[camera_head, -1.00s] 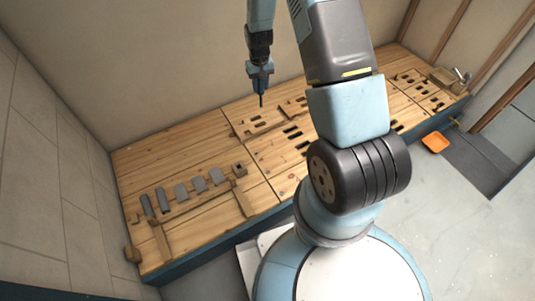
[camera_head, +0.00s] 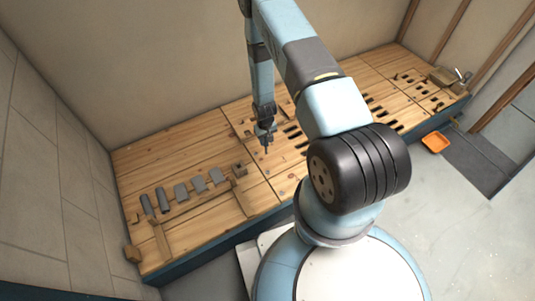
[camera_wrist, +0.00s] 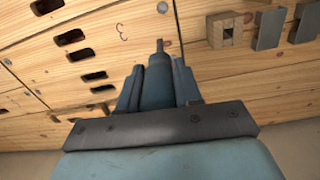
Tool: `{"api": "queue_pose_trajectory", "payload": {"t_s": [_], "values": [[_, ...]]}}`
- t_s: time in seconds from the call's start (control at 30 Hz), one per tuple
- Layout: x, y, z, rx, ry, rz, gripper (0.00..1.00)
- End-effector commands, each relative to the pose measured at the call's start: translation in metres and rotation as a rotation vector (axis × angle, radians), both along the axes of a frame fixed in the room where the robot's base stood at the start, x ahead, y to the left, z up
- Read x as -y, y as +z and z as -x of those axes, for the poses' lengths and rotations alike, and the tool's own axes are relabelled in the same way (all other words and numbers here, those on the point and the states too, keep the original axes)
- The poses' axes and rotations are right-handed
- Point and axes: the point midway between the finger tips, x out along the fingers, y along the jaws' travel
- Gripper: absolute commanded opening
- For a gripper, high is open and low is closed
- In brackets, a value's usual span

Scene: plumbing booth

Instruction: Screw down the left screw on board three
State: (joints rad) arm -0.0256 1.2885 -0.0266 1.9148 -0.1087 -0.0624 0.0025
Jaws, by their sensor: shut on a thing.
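My gripper (camera_head: 265,132) is shut on a blue screwdriver, its thin bit pointing down over the middle of the bench. In the wrist view the screwdriver (camera_wrist: 157,85) sits between the two fingers, with its grey bit (camera_wrist: 159,46) toward the top. Board three (camera_wrist: 105,52) carries a painted 3 and dark slots, left of the bit in that view. A small grey piece (camera_wrist: 162,7) near the top edge may be a screw; it is too small to tell. The bit appears apart from it. In the head view my arm hides part of the boards.
A square wooden block with a hole (camera_wrist: 229,30) stands right of the bit, with grey plates (camera_wrist: 270,28) beside it. In the head view several grey pieces (camera_head: 181,191) line the left part of the bench (camera_head: 150,160). An orange tray (camera_head: 435,142) lies on the floor.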

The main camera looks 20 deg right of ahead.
Motion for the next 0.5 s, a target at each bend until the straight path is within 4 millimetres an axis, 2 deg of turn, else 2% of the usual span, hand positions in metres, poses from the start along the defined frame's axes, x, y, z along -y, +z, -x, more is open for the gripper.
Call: {"api": "queue_pose_trajectory", "payload": {"t_s": [0.03, 0.2, 0.33, 0.5], "values": [[-0.001, -0.015, 0.008, -0.004, 0.005, -0.002, 0.01], [-0.002, -0.048, 0.026, -0.003, 0.021, -0.012, 0.01], [-0.003, -0.061, 0.034, -0.003, 0.027, -0.017, 0.01], [-0.004, -0.067, 0.036, -0.001, 0.030, -0.019, 0.01]]}}
